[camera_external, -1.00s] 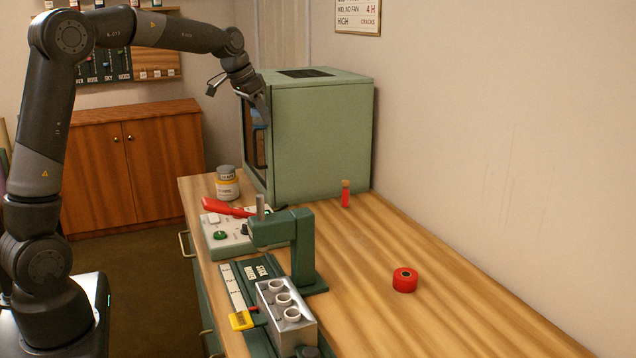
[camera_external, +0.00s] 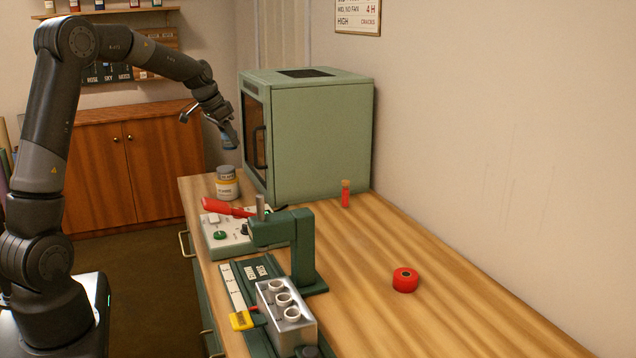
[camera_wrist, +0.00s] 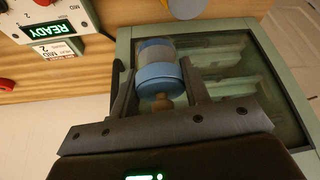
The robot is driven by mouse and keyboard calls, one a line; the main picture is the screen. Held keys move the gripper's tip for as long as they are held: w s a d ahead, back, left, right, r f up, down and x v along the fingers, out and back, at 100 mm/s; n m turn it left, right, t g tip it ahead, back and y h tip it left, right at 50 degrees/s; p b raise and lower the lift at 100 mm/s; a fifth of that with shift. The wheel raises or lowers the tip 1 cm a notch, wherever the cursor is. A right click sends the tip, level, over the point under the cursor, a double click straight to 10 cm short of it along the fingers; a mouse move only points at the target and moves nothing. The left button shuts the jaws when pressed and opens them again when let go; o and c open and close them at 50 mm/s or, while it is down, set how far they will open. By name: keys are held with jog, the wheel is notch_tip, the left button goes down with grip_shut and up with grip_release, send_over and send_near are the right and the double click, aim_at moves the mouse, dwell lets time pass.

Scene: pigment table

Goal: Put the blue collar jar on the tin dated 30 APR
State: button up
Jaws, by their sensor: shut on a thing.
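My gripper (camera_external: 229,143) is in front of the green cabinet, up and slightly right of a tin. In the wrist view, my gripper (camera_wrist: 158,82) is shut on a jar with a blue collar (camera_wrist: 158,72), one finger on each side. The jar has a greyish body and a tan knob at its near end. The tin (camera_external: 227,188) stands at the far left of the bench, with a pale and yellow label and a grey-blue top. Its date is too small to read. The jar is held clear of the tin.
The green cabinet (camera_external: 325,140) with a glass front stands just right of the tin. A red vial (camera_external: 345,194) and red roll (camera_external: 405,280) stand at right. The right bench is mostly clear.

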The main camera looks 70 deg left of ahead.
jog(key=a+f, duration=0.2)
jog(key=a, duration=0.1)
jog(key=s+a+f, duration=0.1)
jog(key=a, duration=0.1)
jog(key=shift+a+f, duration=0.25)
jog(key=shift+f, duration=1.9)
jog(key=shift+f, duration=0.15)
jog(key=o, duration=1)
jog(key=shift+o, duration=0.2)
jog(key=v, duration=1.2)
